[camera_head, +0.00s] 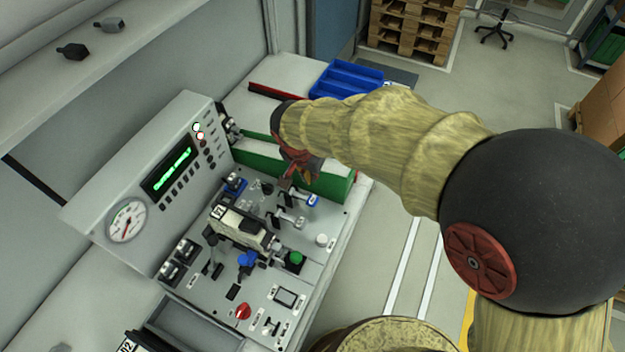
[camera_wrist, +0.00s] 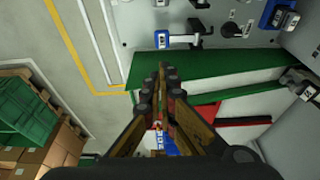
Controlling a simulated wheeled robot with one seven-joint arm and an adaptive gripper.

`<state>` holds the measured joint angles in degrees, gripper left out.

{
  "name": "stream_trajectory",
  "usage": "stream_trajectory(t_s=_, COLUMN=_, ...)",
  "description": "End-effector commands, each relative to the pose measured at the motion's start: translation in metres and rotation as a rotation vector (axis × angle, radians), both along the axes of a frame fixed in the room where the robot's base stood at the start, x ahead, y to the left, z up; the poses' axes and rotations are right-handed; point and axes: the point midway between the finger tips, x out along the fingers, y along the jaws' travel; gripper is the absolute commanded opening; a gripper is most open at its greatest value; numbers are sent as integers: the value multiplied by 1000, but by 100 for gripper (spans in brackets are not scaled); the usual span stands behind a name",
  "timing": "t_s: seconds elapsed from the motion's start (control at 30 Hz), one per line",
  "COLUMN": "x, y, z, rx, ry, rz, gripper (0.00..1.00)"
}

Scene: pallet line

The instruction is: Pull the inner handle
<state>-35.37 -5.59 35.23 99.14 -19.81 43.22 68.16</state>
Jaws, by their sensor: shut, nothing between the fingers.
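The grey control panel (camera_head: 205,283) carries several handles; I cannot tell for sure which is the inner one. A lever with a blue end (camera_head: 312,200) stands near its right edge; a blue-ended lever also shows at the top of the wrist view (camera_wrist: 162,40). Another lever (camera_head: 288,217) with a light grip lies just in front of it. My gripper (camera_head: 289,183) is over the far part of the panel, beside the green block, and close to the blue-ended lever. In the wrist view my gripper (camera_wrist: 163,70) is shut and empty, its fingertips apart from that lever.
A green-sided block (camera_head: 335,184) stands behind the panel, near my gripper. An upright console (camera_head: 150,180) with a gauge and green display bounds the left. A blue tray (camera_head: 347,80) lies farther back. Open floor is at the right.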

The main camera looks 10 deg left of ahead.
Motion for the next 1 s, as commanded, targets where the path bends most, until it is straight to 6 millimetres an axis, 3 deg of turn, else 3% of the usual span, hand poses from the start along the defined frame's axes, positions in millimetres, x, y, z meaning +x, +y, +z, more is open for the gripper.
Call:
stream_trajectory(t_s=0.5, x=22, y=-8, z=-96, rx=-1, ry=3, rz=0, gripper=0)
stream_trajectory(t_s=0.7, x=22, y=-8, z=-116, rx=-1, ry=1, rz=0, gripper=0)
stream_trajectory(t_s=1.0, x=22, y=-8, z=-121, rx=0, ry=0, rz=1, gripper=0)
